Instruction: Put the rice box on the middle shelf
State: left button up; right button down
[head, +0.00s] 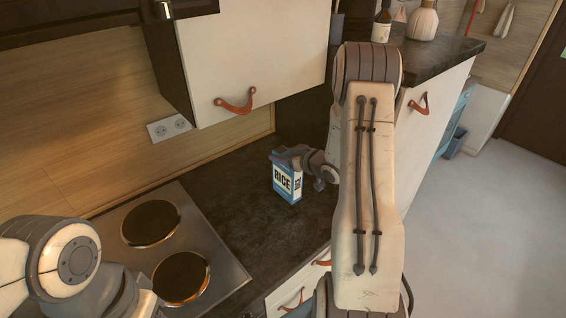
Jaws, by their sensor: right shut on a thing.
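The rice box (286,184), blue and white with "RICE" on its front, is upright at the dark countertop (240,215), right of the stove. My right gripper (305,164) is shut on its upper right side; the fingertips are partly hidden. I cannot tell whether the box's base touches the countertop. My left arm shows at the lower left, over the stove's near side, but its fingers are not in view. No middle shelf can be made out.
A wall cabinet (255,60) with a leather pull (236,102) hangs above the counter, its front closed. The stove (165,245) has round hotplates. A raised counter (440,55) at the back right bears a bottle (381,24) and a vase (422,22). Open floor lies to the right.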

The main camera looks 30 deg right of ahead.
aim_at(288, 183)
jog(key=shift+f+p, duration=0.55)
jog(key=shift+f, duration=1.35)
jog(key=shift+f, duration=0.15)
jog(key=shift+c, duration=1.1)
grip_release()
